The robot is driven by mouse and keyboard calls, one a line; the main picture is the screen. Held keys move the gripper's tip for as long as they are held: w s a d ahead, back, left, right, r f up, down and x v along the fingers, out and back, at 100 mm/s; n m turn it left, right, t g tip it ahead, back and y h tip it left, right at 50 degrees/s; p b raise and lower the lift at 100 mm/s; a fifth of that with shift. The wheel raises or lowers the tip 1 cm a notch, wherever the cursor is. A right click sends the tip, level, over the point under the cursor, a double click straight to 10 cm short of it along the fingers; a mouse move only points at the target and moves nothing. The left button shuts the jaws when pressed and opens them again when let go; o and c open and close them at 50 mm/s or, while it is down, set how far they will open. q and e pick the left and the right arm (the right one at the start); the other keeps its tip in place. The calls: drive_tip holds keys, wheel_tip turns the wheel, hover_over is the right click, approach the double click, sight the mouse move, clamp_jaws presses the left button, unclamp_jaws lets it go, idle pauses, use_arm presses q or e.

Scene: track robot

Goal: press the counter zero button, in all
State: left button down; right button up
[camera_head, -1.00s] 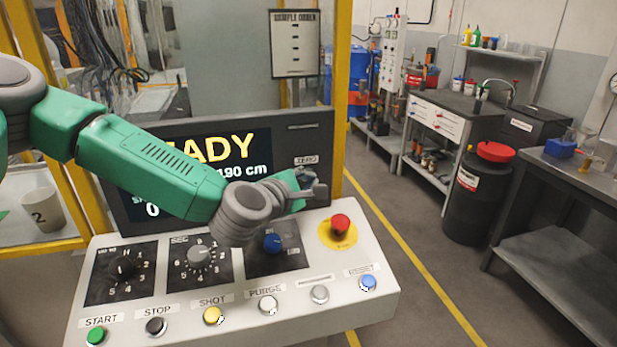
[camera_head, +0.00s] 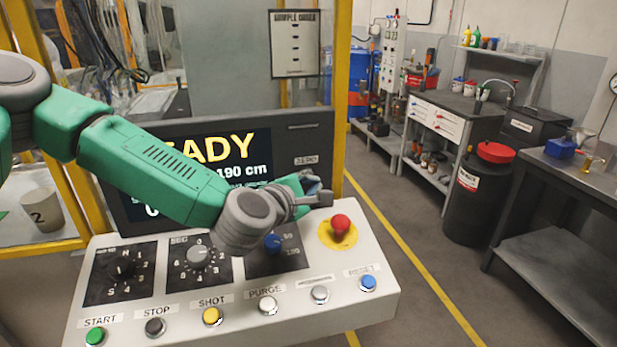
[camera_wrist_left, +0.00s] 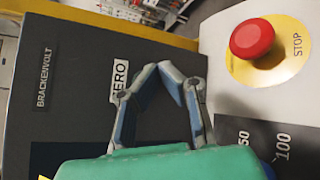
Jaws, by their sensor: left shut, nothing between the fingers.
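The counter is a dark display box (camera_head: 292,139) with yellow and white text, behind the white sloping control panel. A small ZERO label (camera_head: 306,160) is on its right side; it also shows in the left wrist view (camera_wrist_left: 119,81). I cannot make out the zero button itself; my fingers cover the area just below the label. My left gripper (camera_head: 324,198) is shut and empty, in front of the box's lower right corner and above the panel. In the left wrist view its fingertips (camera_wrist_left: 170,74) meet just right of the label. My right gripper is not in view.
A red emergency stop (camera_head: 341,225) on a yellow disc is close to the right of my gripper. A blue knob (camera_head: 272,242) lies just below my wrist. A row of buttons, including a blue one (camera_head: 368,283), lines the panel (camera_head: 330,270) front. A yellow post stands behind.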

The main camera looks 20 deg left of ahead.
use_arm(q)
drive_tip(key=shift+s+d, duration=0.7)
drive_tip(key=shift+s, duration=0.35)
drive_tip(key=shift+s+d, duration=0.7)
drive_tip(key=shift+s, duration=0.3)
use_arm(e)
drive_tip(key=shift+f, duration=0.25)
